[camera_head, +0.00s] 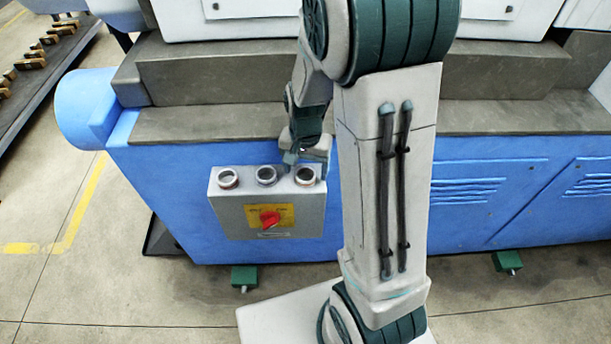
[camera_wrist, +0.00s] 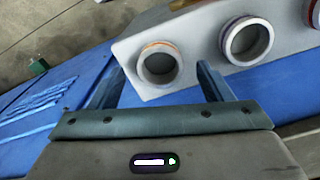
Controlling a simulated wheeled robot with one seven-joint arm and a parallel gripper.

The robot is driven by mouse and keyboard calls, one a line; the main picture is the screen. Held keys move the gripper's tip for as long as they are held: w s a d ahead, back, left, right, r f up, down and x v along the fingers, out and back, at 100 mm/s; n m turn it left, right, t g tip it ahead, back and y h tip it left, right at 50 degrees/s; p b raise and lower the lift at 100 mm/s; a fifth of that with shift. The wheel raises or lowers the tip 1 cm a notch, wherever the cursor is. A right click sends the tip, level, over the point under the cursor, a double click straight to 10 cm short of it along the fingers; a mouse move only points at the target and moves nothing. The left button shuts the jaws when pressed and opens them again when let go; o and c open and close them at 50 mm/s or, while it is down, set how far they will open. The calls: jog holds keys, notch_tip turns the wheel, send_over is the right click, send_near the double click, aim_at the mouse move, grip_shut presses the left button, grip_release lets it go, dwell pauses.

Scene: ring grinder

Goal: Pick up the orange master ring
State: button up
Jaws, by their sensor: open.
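The orange master ring (camera_wrist: 143,53) shows in the wrist view as a pale ring with an orange edge, on the left of a row of rings on a grey box (camera_wrist: 150,92). It appears to be the rightmost ring (camera_head: 305,182) in the head view, on top of the box (camera_head: 300,215). My gripper (camera_wrist: 160,70) is open and empty. In the wrist view its two fingers reach toward the box, one on each side of the orange ring. I cannot tell how far above it they are. In the head view my gripper (camera_head: 292,158) is just behind the rings, partly hidden.
Another ring (camera_head: 228,183) is at the box's left end in the head view. A red switch (camera_head: 268,219) is on the box front. The blue machine (camera_head: 160,165) stands behind.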

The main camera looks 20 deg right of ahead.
jog(key=shift+f, duration=0.8)
jog(key=c, duration=1.1)
jog(key=shift+c, duration=0.2)
jog(key=shift+r, duration=0.15)
